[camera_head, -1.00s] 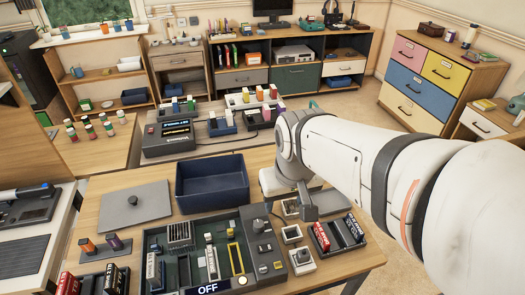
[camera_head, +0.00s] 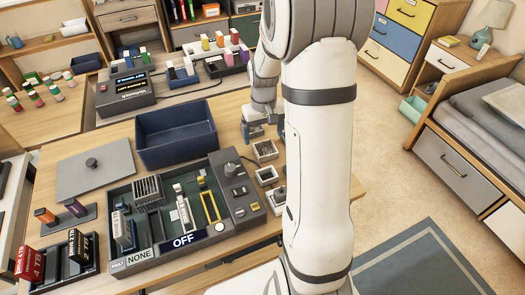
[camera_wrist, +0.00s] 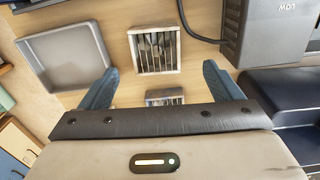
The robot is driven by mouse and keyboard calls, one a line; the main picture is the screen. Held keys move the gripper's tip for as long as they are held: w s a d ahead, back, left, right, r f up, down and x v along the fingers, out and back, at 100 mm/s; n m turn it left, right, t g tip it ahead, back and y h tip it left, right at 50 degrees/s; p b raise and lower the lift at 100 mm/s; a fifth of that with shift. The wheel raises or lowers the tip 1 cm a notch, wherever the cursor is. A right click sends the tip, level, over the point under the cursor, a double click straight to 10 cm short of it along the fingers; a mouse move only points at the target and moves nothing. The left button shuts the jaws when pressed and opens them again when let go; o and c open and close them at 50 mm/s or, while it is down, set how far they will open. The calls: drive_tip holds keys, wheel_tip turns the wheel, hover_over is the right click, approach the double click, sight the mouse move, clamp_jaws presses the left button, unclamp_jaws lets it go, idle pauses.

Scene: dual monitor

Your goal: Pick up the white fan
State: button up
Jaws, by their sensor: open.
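A small square white-framed part (camera_wrist: 155,50) with curved grey shapes inside, which looks like the white fan, lies flat on the table in the wrist view. A second similar square (camera_wrist: 165,96) is partly hidden behind my gripper's edge. In the head view small light squares show right of the control board: one upper (camera_head: 265,150), one below it (camera_head: 267,176); I cannot tell which is which across views. My gripper (camera_wrist: 160,82) is open and empty, its blue fingers wide apart on either side of the squares. In the head view my gripper (camera_head: 262,130) is just above the upper square.
A dark blue bin (camera_head: 178,163) stands left of my gripper. The control board (camera_head: 135,250) with switches and slotted parts lies in front. A grey plate (camera_head: 95,185) lies further left. A dark box with a cable (camera_wrist: 268,32) is close by in the wrist view.

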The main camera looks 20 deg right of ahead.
sight(265, 148)
drive_tip(key=f, duration=0.5)
drive_tip(key=shift+s+d+f, duration=0.15)
drive_tip(key=shift+d+f, duration=0.1)
drive_tip(key=shift+f, duration=0.05)
drive_tip(key=c, duration=1.1)
drive_tip(key=shift+r, duration=0.1)
